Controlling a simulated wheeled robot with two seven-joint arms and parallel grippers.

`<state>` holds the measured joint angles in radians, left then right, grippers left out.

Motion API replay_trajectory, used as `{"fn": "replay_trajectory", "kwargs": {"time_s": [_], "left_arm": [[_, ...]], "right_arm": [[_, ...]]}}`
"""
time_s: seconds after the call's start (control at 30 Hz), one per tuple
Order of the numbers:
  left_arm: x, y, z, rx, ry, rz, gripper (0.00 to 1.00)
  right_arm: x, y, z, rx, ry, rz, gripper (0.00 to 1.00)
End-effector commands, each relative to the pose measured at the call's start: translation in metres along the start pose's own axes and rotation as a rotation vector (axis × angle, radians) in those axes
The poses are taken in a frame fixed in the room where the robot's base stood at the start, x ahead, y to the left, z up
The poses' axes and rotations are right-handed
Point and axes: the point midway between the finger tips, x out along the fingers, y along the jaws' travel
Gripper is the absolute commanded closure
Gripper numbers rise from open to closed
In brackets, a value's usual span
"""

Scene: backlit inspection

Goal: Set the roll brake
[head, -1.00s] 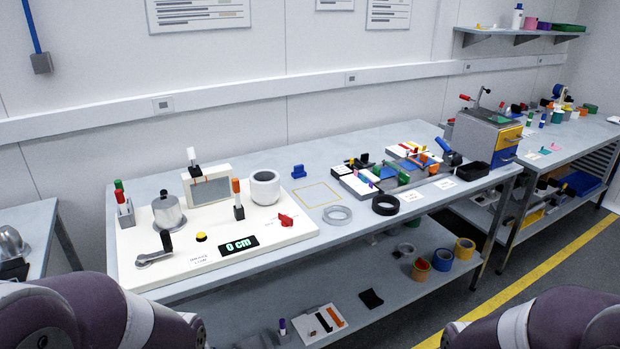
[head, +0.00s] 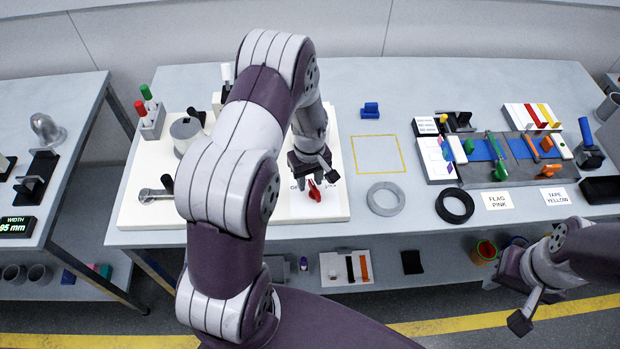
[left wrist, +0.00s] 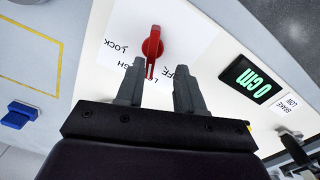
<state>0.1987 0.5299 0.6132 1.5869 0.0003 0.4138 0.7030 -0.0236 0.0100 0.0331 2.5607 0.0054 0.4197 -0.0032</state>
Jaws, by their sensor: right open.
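The red brake knob (head: 315,192) sits on the white board (head: 335,208); its pointer is seen in the left wrist view (left wrist: 152,46) aimed towards the fingers. Printed words around it include "LOCK"; others are partly hidden by the fingers. My left gripper (head: 318,165) is above the board by the knob. In the left wrist view its fingers (left wrist: 159,84) are apart and empty, with the knob just beyond the left one. My right gripper (head: 530,302) is open and empty off the bench front.
A crank (head: 157,192), metal pot (head: 186,134) and marker holder (head: 152,122) stand on the board's left. A grey ring (head: 384,199) and black ring (head: 455,206) lie to the right. A yellow outlined square (head: 379,155) is empty. My left arm hides the board's middle.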

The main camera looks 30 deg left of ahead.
Motion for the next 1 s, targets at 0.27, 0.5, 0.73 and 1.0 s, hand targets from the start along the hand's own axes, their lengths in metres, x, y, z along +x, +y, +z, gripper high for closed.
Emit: {"fn": "replay_trajectory", "kwargs": {"time_s": [0.27,0.5,0.73,1.0], "left_arm": [[0.025,0.001,0.0,0.002,0.001,0.001,0.63],[0.025,0.001,0.0,0.003,0.002,0.002,0.66],[0.025,0.001,0.0,0.003,0.001,0.001,1.0],[0.026,0.001,0.001,0.029,0.0,0.0,1.0]], "right_arm": [[-0.005,0.0,-0.001,0.0,0.0,0.0,0.57],[-0.005,0.0,-0.001,0.0,0.0,0.0,0.57],[-0.005,0.0,-0.001,0.0,0.0,0.0,0.57],[-0.004,0.0,-0.001,0.0,0.0,0.0,0.57]]}}
